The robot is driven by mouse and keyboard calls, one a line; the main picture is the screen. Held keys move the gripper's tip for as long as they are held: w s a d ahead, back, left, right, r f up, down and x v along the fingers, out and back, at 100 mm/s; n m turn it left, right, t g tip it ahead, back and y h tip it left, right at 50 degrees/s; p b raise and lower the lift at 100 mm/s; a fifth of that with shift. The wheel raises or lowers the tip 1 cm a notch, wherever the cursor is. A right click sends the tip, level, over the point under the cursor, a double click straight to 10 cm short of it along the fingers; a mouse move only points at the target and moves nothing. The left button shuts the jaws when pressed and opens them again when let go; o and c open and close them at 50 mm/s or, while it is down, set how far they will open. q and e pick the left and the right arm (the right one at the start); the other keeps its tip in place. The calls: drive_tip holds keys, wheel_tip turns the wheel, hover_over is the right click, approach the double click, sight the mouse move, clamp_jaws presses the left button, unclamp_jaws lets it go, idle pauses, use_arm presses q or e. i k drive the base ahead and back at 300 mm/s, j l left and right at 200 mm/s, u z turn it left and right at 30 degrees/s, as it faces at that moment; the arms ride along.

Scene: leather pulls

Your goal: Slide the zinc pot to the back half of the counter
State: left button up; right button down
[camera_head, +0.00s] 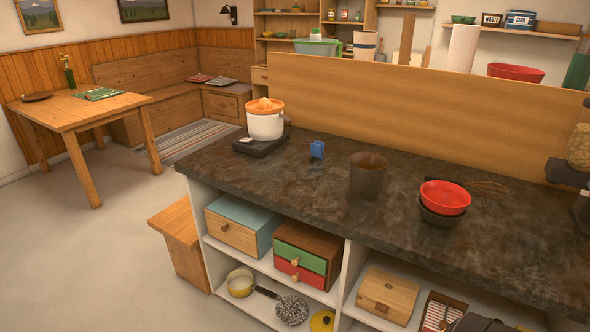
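A dark grey-brown, slightly tapered pot (367,178) stands upright on the dark mottled stone counter (300,185); it looks like the zinc pot. Its base is around the middle of the counter's depth, with bare stone in front of it and between it and the wooden back panel (400,106). Neither of my grippers shows in the head view, and nothing is touching the pot.
A small blue object (317,149) sits left of the pot. A white pot with an orange top (265,120) stands on a dark base further left. Stacked red and dark bowls (445,197) are to the right, with thin wire behind. Shelves below hold drawer boxes (307,255).

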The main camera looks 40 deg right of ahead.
sight(368, 170)
drive_tip(key=i+j, duration=0.1)
drive_tip(key=i, duration=0.7)
drive_tip(key=i+j, duration=0.1)
drive_tip(key=i, duration=0.7)
